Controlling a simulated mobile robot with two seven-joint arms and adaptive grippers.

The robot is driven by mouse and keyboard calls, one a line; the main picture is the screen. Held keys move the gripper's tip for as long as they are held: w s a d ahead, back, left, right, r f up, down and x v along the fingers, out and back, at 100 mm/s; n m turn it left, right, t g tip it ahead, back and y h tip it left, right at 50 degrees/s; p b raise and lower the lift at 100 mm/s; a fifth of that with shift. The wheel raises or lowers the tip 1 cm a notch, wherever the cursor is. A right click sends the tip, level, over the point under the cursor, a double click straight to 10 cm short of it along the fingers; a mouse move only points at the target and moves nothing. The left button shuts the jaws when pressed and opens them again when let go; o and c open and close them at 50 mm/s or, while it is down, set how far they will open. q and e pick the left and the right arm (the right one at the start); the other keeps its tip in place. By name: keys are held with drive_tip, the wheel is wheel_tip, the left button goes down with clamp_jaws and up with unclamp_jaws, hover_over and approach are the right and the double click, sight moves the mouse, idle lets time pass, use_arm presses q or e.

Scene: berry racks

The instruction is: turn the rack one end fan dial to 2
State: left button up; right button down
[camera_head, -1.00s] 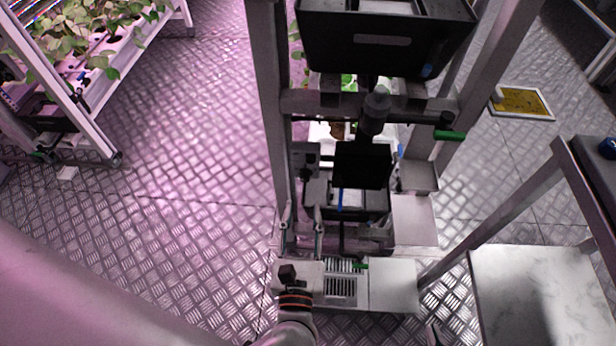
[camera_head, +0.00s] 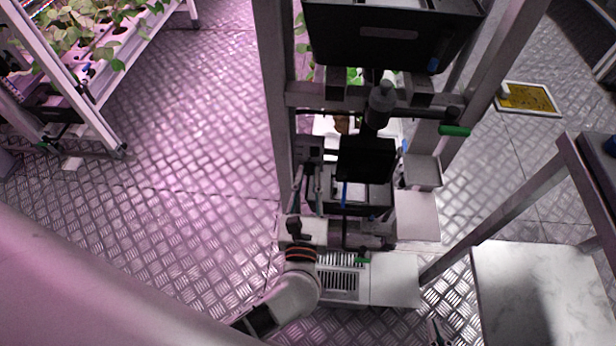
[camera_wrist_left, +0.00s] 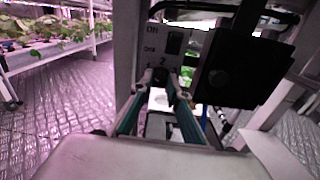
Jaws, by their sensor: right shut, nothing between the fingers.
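In the left wrist view a grey control panel (camera_wrist_left: 150,45) carries ON and OFF lettering, a dark switch (camera_wrist_left: 174,42) and a "2" mark. Below the mark is a dark round dial (camera_wrist_left: 160,75); which way it points is too small to tell. My left gripper (camera_wrist_left: 160,80) is open, its two fingertips at either side of the dial; contact cannot be told. In the head view the left gripper (camera_head: 315,178) reaches up to the panel (camera_head: 309,148) on the rack's left post. My right gripper (camera_head: 438,332) is shut and empty at the bottom edge, partly cut off.
A black box (camera_wrist_left: 245,65) sits close right of the panel. The rack's left post (camera_head: 277,120) stands beside the left gripper. A marble-topped table (camera_head: 530,290) stands at right. Open floor (camera_head: 190,180) lies to the left.

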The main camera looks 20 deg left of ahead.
use_arm(q)
clamp_jaws()
use_arm(e)
drive_tip(key=shift+w+r, duration=0.1)
drive_tip(key=shift+r, duration=0.05)
use_arm(q)
drive_tip(key=shift+r+m+p, duration=0.1)
drive_tip(key=shift+m+p, duration=0.25)
drive_tip(key=shift+m, duration=0.25)
drive_tip(key=shift+w+r+m+p, duration=0.15)
drive_tip(key=shift+m+p, duration=0.35)
drive_tip(key=shift+m, duration=0.7)
drive_tip(key=m+p, duration=0.1)
drive_tip(key=m, duration=0.2)
drive_tip(key=shift+m+p, duration=0.3)
drive_tip(key=m+p, duration=0.1)
drive_tip(key=m, duration=0.2)
drive_tip(key=shift+f+m+p, duration=0.2)
drive_tip(key=shift+m+p, duration=0.15)
drive_tip(key=shift+m, duration=0.15)
use_arm(e)
drive_tip(key=shift+s+d+r+h, duration=0.1)
drive_tip(key=shift+s+d+h, duration=0.2)
drive_tip(key=shift+d, duration=0.55)
use_arm(q)
drive_tip(key=shift+f+m, duration=0.1)
drive_tip(key=shift+m, duration=0.3)
use_arm(e)
drive_tip(key=shift+s, duration=0.1)
